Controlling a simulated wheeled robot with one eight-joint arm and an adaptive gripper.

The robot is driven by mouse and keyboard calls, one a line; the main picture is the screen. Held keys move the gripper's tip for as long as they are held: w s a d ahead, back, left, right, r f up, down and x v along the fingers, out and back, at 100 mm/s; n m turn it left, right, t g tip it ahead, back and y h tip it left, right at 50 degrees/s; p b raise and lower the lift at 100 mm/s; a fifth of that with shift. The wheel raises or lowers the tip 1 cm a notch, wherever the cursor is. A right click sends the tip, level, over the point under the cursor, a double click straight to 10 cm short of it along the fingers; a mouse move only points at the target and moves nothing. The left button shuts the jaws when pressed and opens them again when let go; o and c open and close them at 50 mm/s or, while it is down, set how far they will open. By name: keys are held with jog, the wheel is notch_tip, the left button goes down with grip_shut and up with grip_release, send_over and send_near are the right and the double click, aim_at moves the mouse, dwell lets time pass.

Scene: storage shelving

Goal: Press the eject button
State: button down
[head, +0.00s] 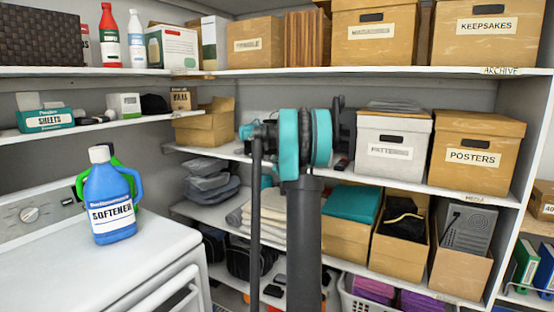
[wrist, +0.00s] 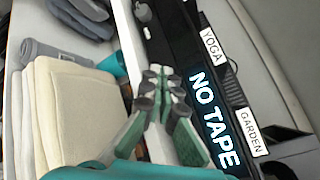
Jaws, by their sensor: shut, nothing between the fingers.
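In the wrist view, a black device (wrist: 197,60) runs diagonally down the right half. Its lit display reads NO TAPE (wrist: 216,120). White labels on or by it read YOGA (wrist: 211,47) and GARDEN (wrist: 251,132). I cannot make out an eject button. My gripper (wrist: 160,78) shows in the middle of the wrist view, shut and empty, beside the left edge of the device. I cannot tell whether it touches. In the head view my arm stands in front of the middle shelf, and I cannot make out the device there.
Folded cloths (wrist: 65,110) lie left of my gripper. In the head view, a white box (head: 391,166) and the POSTERS box (head: 474,180) stand right of my arm. An open carton (head: 205,128) is left. A softener bottle (head: 109,200) stands on the white machine (head: 150,262).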

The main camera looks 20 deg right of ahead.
jog(key=shift+w+d, duration=0.1)
jog(key=shift+d, duration=0.05)
jog(key=shift+w+d, duration=0.15)
jog(key=shift+d, duration=0.05)
dwell(0.3)
jog(key=shift+w+d, duration=0.25)
jog(key=shift+d, duration=0.05)
dwell(0.8)
jog(key=shift+s+a, duration=0.5)
jog(key=shift+a, duration=0.15)
dwell(0.4)
jog(key=shift+s+a, duration=0.8)
jog(key=shift+a, duration=0.2)
jog(key=shift+s+a, duration=0.75)
jog(key=shift+a, duration=0.2)
jog(key=shift+a, duration=0.1)
